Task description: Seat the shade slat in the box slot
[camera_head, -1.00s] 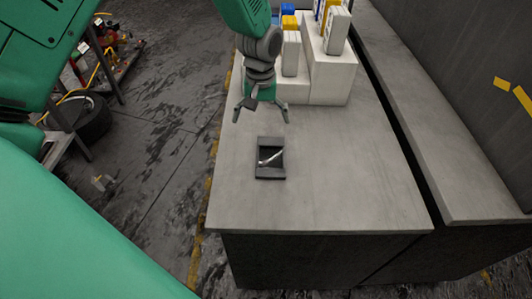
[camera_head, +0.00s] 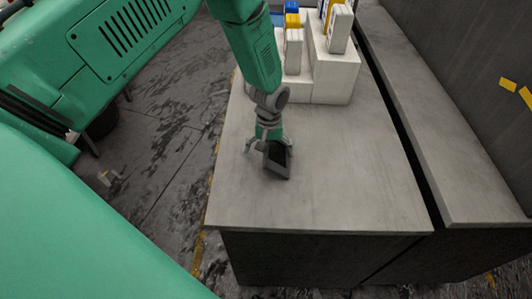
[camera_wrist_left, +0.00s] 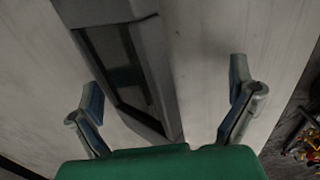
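The small dark grey box (camera_head: 281,169) stands on the worktop just under my left gripper (camera_head: 270,149). Its dark recess faces up in the left wrist view, where the box (camera_wrist_left: 157,65) runs slantwise from the top. My left gripper is open, with its fingers spread wide. In the left wrist view one finger of the gripper (camera_wrist_left: 165,105) is left of the box and the other is over bare worktop on the right. The fingers do not close on anything. I cannot make out the shade slat now. My right gripper is not in view.
The grey worktop (camera_head: 340,190) is clear in front and to the right of the box. White stepped blocks (camera_head: 334,75) with small upright packages (camera_head: 339,30) stand at the back. A wall-side ledge (camera_head: 455,170) runs along the right, beyond a dark gap.

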